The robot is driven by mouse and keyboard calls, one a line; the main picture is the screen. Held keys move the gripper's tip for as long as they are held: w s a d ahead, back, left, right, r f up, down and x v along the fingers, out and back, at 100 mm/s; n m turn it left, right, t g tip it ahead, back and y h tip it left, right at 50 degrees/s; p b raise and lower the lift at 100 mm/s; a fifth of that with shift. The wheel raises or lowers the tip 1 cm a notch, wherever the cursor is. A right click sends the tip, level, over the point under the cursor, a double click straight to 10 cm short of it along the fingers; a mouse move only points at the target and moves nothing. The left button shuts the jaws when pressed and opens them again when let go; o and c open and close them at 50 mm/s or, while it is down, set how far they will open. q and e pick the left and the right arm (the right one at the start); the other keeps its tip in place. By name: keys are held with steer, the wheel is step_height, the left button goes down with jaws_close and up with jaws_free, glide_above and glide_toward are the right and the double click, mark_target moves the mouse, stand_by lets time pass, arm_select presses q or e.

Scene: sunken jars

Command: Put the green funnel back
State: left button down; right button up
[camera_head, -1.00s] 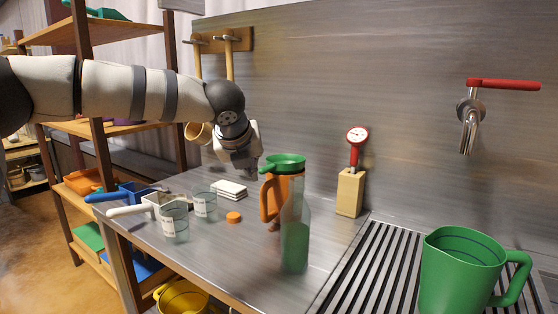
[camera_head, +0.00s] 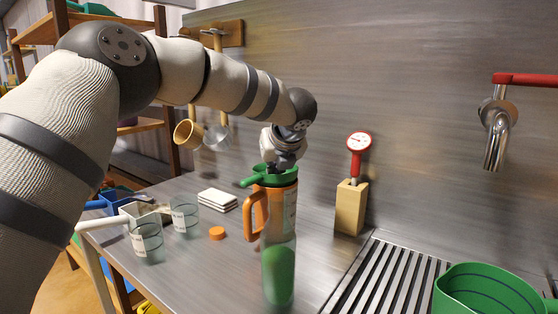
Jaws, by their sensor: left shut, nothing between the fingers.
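The green funnel (camera_head: 274,178) sits on top of the orange pitcher (camera_head: 256,210), its handle or spout pointing left. My left gripper (camera_head: 283,164) is directly above the funnel, pointing down, its fingertips at or just over the funnel's bowl. It looks shut with nothing held; whether it touches the funnel I cannot tell. A clear bottle with green content (camera_head: 279,270) stands in front of the pitcher and hides part of it. My right gripper is not in view.
Two glass beakers (camera_head: 148,243), an orange cap (camera_head: 217,233) and white tiles (camera_head: 217,199) lie left on the metal counter. A red dial thermometer (camera_head: 358,143) stands in a wooden block (camera_head: 349,207). A green jug (camera_head: 487,292) is at the lower right, below a tap (camera_head: 497,120).

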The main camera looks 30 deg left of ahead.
arm_select(q)
steer(key=shift+w+a+f, duration=0.15)
steer(key=shift+a+f, duration=0.15)
steer(key=shift+w+a, duration=0.1)
steer(key=shift+w, duration=0.05)
steer(key=shift+w+a+f+b, duration=0.25)
steer(key=shift+w+a+b, duration=0.05)
steer(key=shift+w+a, duration=0.25)
steer(key=shift+w+a+r, duration=0.1)
steer(key=shift+a, duration=0.05)
steer(key=shift+r, duration=0.15)
